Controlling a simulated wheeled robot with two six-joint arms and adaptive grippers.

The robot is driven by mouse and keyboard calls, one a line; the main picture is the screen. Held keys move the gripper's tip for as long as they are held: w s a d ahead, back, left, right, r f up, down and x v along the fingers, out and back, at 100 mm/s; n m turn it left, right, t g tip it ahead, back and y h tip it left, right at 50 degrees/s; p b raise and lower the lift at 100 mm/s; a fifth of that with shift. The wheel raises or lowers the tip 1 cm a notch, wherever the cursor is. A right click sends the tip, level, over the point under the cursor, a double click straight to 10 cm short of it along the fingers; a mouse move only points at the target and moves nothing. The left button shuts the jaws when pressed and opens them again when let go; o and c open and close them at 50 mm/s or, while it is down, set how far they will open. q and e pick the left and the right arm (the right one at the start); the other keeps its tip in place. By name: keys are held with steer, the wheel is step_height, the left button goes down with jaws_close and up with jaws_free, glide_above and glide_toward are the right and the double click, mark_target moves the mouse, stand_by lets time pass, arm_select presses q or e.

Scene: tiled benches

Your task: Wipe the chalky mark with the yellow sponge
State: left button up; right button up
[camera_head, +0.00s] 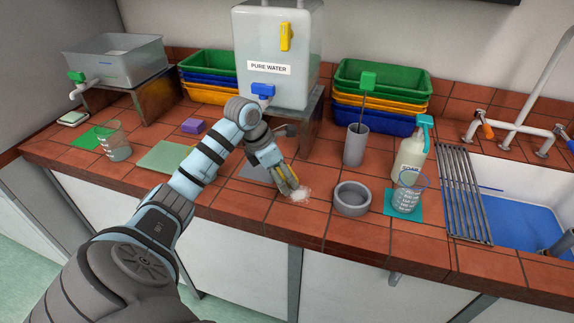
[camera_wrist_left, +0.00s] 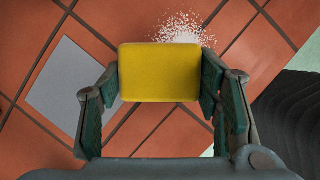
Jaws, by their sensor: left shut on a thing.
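My left gripper (camera_head: 287,184) is shut on the yellow sponge (camera_wrist_left: 159,73), low over the tiled bench. In the head view the fingers hide most of the sponge (camera_head: 287,187). The chalky mark (camera_head: 299,195) is a white speckled patch on the red tiles, just beside the sponge on its right. In the left wrist view the mark (camera_wrist_left: 184,29) shows past the sponge's far edge, and the sponge may cover part of it. Whether the sponge touches the tiles I cannot tell. My right gripper is in neither view.
A grey bowl (camera_head: 351,199) stands close right of the mark. Beyond it are a beaker (camera_head: 407,193), a soap bottle (camera_head: 410,158) and the sink (camera_head: 500,200). A grey cylinder (camera_head: 356,146) stands behind. A grey square (camera_wrist_left: 73,84) lies left of the sponge. The bench's front edge is near.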

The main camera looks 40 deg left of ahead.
arm_select(q)
steer(key=shift+w+r+p, duration=0.1)
steer(key=shift+r+p, duration=1.65)
steer(key=shift+r, duration=1)
